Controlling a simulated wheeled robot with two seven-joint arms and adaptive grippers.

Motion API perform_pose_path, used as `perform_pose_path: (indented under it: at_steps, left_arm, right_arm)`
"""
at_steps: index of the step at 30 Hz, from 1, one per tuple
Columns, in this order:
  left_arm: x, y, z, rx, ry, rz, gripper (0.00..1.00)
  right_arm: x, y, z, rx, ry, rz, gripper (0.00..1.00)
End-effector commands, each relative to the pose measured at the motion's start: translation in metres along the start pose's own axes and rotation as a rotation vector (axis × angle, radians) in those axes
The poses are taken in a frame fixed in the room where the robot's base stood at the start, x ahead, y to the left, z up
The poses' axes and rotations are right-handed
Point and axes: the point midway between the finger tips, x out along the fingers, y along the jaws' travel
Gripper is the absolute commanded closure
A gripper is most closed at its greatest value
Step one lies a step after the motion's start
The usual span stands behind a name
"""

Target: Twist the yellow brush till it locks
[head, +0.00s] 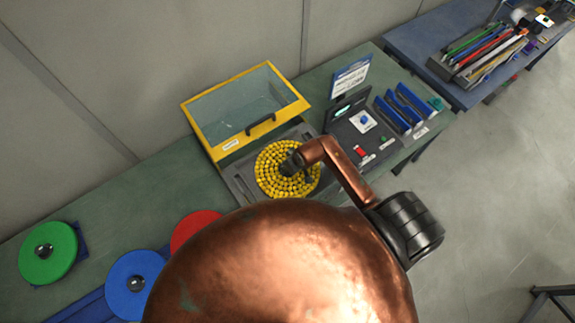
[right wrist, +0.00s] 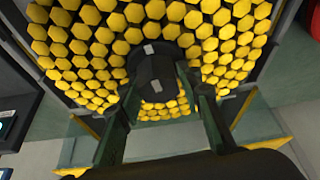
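The yellow brush (head: 272,184) is a round disc of yellow tufts with a dark hub. It lies on a dark grey station on the green bench. In the right wrist view the tufts (right wrist: 90,48) fill the upper part, around the dark hub (right wrist: 153,66). My right gripper (head: 292,164) comes down over the middle of the brush. Its two fingers (right wrist: 157,80) stand on either side of the hub and appear closed against it. The seat under the brush is hidden, so I cannot tell whether it is locked. My left gripper is not in view.
A yellow-framed clear cover (head: 283,80) stands behind the brush. Green (head: 47,253), blue (head: 125,287) and red (head: 190,232) discs lie to the left. A dark tool tray (head: 372,150) and blue holders (head: 405,105) are to the right. My copper arm hides the front bench.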

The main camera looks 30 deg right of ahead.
Motion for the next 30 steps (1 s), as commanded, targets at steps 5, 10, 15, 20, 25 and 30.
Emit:
perform_pose_path:
  at_steps: [5, 10, 15, 20, 25, 30]
  left_arm:
    - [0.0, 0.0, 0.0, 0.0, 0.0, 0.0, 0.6]
    - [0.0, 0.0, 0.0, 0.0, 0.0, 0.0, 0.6]
    - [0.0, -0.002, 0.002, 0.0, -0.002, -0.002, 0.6]
    - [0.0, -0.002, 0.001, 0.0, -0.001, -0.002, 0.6]
    - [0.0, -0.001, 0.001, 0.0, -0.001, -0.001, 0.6]
    - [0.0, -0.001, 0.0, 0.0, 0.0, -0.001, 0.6]
  right_arm:
    - [0.001, 0.001, 0.002, -0.003, -0.005, 0.001, 0.54]
    - [0.0, 0.001, 0.001, -0.004, -0.002, 0.001, 0.5]
    - [0.001, 0.001, 0.002, -0.004, -0.006, 0.001, 0.5]
    - [-0.012, 0.001, 0.0, -0.005, -0.001, 0.001, 0.5]
    - [-0.044, 0.001, -0.001, -0.005, 0.002, 0.0, 0.5]
    - [-0.08, 0.001, 0.0, -0.004, 0.002, 0.001, 0.5]
